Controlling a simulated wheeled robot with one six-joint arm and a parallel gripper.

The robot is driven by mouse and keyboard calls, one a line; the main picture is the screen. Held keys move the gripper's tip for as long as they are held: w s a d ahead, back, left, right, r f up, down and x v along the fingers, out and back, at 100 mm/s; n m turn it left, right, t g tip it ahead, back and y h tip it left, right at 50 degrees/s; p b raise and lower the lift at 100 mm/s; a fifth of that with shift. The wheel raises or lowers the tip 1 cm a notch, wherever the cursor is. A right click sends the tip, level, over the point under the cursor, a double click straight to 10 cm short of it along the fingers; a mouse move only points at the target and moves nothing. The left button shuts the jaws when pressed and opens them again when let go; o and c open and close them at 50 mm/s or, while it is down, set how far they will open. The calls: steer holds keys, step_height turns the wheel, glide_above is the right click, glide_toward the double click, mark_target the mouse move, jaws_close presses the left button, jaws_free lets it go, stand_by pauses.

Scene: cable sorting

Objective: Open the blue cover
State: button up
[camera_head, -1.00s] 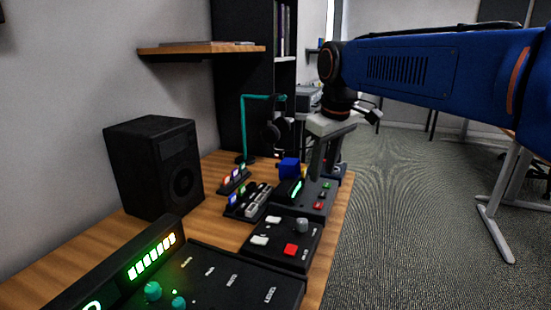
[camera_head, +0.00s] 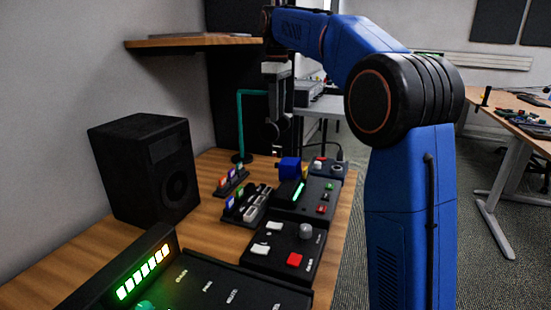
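The blue cover (camera_head: 289,168) is a small blue block-like piece on the desk, at the far end of the row of black control boxes. It looks closed, but it is too small to be sure. My gripper (camera_head: 280,112) hangs pointing down above and behind the cover, apart from it, in front of the dark cabinet. I see it nearly side-on and its fingers blend with the dark background, so I cannot tell their opening. Nothing held in it can be made out.
Black boxes with buttons (camera_head: 285,247) line the desk's right side. A black speaker (camera_head: 146,170) stands left. A teal stand (camera_head: 239,125) with dark headphones is close to my gripper. A wooden shelf (camera_head: 190,41) juts out above.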

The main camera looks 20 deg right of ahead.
mark_target(287, 169)
steer(key=f, duration=1.7)
steer(key=shift+w+f, duration=0.2)
steer(key=shift+w, duration=0.05)
steer(key=shift+c, duration=0.3)
jaws_close()
